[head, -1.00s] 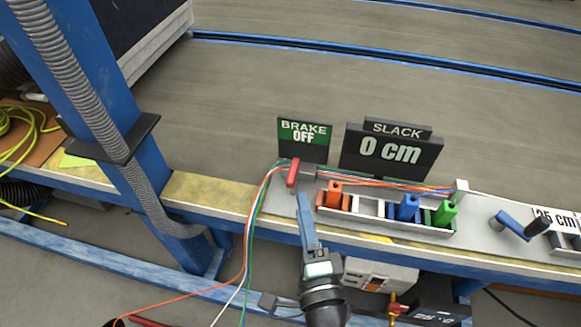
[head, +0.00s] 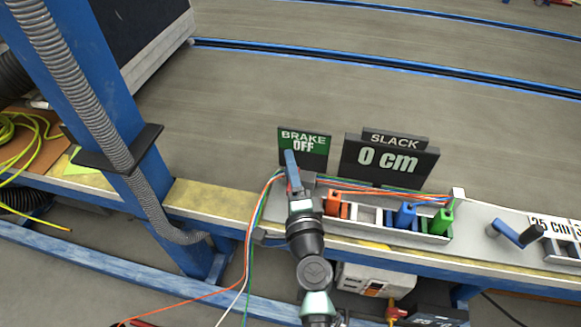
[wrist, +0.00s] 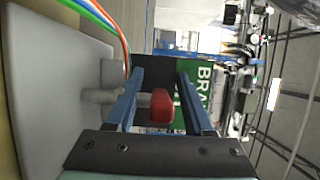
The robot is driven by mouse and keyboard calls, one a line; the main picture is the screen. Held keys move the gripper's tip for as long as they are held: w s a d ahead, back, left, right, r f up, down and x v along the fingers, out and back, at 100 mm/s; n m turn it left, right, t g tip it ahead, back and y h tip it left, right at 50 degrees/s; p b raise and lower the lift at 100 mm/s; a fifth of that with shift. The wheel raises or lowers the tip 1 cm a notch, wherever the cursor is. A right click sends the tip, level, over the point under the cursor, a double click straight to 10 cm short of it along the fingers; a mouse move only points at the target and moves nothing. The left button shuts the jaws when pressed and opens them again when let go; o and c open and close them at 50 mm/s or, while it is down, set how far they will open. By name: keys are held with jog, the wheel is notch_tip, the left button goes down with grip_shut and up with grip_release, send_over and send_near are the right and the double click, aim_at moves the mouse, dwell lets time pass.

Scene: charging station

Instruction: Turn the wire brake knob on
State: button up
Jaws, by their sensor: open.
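The wire brake knob is a red handle (wrist: 161,105) on a grey shaft. In the head view my gripper (head: 291,162) covers the knob and stands just in front of the brake sign. The brake sign (head: 316,138) reads "BRAKE OFF" on a green and black panel. It also shows sideways behind the fingers in the wrist view (wrist: 203,78). I cannot tell whether a finger touches the knob.
The slack sign (head: 392,160) reads "0 cm". A tray of orange, blue and green clamps (head: 380,225) stands right of my gripper, with a blue crank (head: 510,233) further right. Coloured wires (head: 262,205) hang at the left. A blue post (head: 130,170) stands further left.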

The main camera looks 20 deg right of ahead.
grip_shut()
dwell(0.3)
